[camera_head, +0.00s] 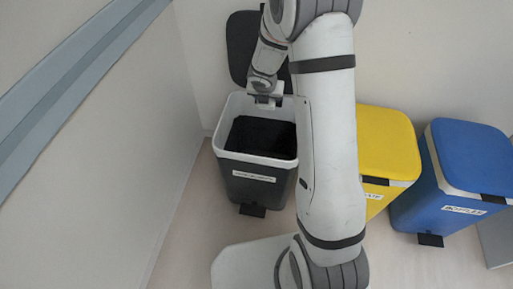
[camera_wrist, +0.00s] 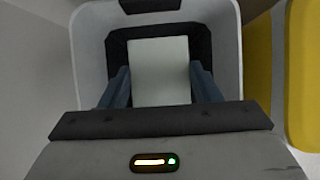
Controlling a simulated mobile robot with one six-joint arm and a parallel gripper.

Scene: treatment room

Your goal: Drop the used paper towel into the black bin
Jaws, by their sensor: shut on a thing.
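The black bin (camera_head: 250,187) with a white rim stands on the floor by the corner of the walls, its dark lid (camera_head: 240,45) raised against the back wall. My gripper (camera_head: 265,102) is over the back part of its opening. In the wrist view my gripper (camera_wrist: 160,82) is shut on the paper towel (camera_wrist: 159,58), a pale flat rectangle between the two bluish fingers. The bin's white inner wall and rim (camera_wrist: 90,55) surround the towel in that view. In the head view the towel is mostly hidden or too small to make out.
A yellow bin (camera_head: 390,140) and a blue bin (camera_head: 465,150), both with lids shut, stand to the right of the black bin. The yellow bin also shows at the right of the wrist view (camera_wrist: 302,75). A wall with a grey rail (camera_head: 70,85) is on the left.

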